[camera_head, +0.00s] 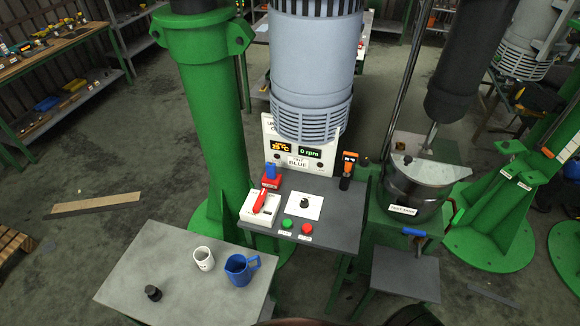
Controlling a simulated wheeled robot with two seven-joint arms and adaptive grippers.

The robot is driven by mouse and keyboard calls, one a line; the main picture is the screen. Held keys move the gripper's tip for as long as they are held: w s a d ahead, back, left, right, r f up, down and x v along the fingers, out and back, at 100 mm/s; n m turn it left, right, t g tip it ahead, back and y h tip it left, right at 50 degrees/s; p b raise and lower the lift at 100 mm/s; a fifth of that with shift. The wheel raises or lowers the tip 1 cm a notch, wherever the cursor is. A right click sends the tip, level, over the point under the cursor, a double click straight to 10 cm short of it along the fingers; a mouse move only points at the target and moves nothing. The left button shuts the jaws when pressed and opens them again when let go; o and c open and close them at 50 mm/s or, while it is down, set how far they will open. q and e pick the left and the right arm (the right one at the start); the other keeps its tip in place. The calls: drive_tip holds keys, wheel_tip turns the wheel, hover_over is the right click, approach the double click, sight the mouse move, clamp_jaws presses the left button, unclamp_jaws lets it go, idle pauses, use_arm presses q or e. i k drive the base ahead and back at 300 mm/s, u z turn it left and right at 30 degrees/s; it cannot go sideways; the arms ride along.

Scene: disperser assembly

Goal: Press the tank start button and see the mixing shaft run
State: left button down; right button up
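A green button (287,223) and a red button (307,228) sit side by side at the front of the dark control panel (327,240), with small labels I cannot read. Behind them a white display board (330,165) shows "0 rpm" in green and an orange temperature reading. A metal tank (412,187) with a half lid and a white label stands right of the panel. The thin mixing shaft (430,136) comes down from a dark cylinder (464,75) into it; its lower end is hidden. Neither of my grippers is in view.
The panel also holds a red-handled switch (259,201) and a black knob (304,202) on a white plate. A grey table (150,262) in front left carries a white mug (203,258), blue jug (240,269) and small black object (153,293). A green column (210,110) rises behind.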

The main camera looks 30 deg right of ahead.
sight(286, 223)
drive_tip(key=z, duration=1.35)
